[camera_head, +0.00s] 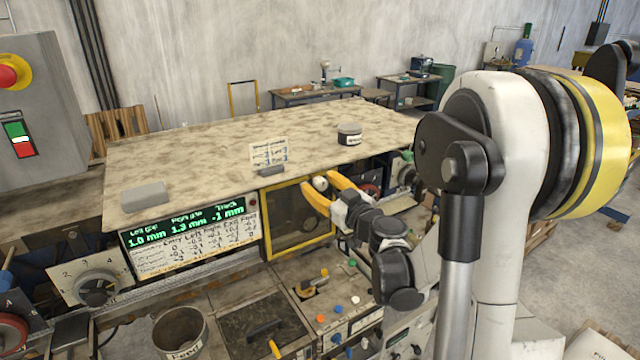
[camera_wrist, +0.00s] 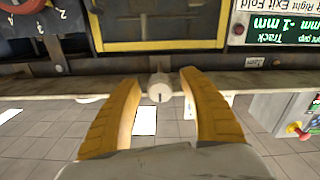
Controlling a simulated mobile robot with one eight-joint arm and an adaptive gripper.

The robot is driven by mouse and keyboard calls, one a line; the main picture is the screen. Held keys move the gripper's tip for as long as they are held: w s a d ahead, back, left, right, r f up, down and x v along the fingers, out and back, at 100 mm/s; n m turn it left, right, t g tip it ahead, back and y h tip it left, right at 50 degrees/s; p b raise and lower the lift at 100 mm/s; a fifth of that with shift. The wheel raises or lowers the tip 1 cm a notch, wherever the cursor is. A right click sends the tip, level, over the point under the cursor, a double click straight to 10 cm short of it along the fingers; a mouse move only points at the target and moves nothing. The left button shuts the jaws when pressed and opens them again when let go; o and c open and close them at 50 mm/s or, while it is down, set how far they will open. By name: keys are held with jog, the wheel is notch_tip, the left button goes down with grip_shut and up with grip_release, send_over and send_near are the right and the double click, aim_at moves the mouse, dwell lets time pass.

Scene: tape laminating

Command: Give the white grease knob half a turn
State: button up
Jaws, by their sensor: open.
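The white grease knob (camera_wrist: 160,86) is a small round knob with a short dark mark on its face, near the middle of the wrist view. In the head view my gripper (camera_head: 321,186) is in front of the yellow-framed window (camera_head: 296,238), with the white knob (camera_head: 320,183) showing between the fingertips.
A green-lettered display panel (camera_head: 190,236) is left of the window. A numbered dial (camera_head: 97,288) stands at the lower left. A control box with coloured buttons (camera_head: 330,308) and a metal can (camera_head: 181,333) are below. A worn tabletop (camera_head: 220,150) lies above the window.

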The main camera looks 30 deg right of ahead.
grip_shut()
